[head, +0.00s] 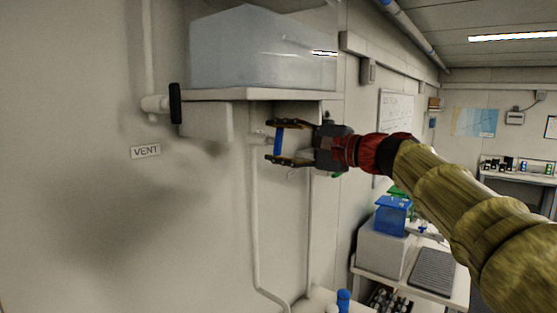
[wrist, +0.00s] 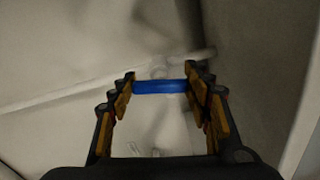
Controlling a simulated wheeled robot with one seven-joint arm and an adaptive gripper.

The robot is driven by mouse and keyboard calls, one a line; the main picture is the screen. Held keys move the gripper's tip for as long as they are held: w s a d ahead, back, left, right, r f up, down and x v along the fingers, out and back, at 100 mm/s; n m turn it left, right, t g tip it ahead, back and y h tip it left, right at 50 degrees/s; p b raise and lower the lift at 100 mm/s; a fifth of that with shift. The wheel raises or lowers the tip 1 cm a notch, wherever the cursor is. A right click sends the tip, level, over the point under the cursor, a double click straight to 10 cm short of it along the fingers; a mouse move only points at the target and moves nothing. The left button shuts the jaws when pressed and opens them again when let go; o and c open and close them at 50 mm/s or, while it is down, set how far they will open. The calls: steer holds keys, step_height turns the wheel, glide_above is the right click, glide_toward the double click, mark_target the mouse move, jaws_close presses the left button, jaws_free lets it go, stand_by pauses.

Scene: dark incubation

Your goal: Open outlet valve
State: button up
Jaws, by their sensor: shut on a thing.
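A blue valve handle (head: 278,139) is on a thin white pipe (head: 255,210) on the wall, below the shelf. It stands upright in the head view. My gripper (head: 273,142) has its fingers spread above and below the handle, shut on its two ends. In the wrist view, the blue handle (wrist: 160,86) spans the space between the fingertips (wrist: 159,82), with the pale pipe behind it. The small label near the pipe is too small to read, so no picture confirms which valve this is.
A black valve handle (head: 175,103) sits left on the wall above a VENT label (head: 145,151). A clear tank (head: 262,50) rests on the shelf (head: 240,95) just above my gripper. A bench with a blue box (head: 392,216) stands at lower right.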

steer(key=shift+f+n+b, duration=0.2)
steer(key=shift+n+b, duration=1)
steer(key=shift+r, duration=0.1)
steer(key=o, duration=1.2)
steer(key=shift+c, duration=0.2)
steer(key=v, duration=1.2)
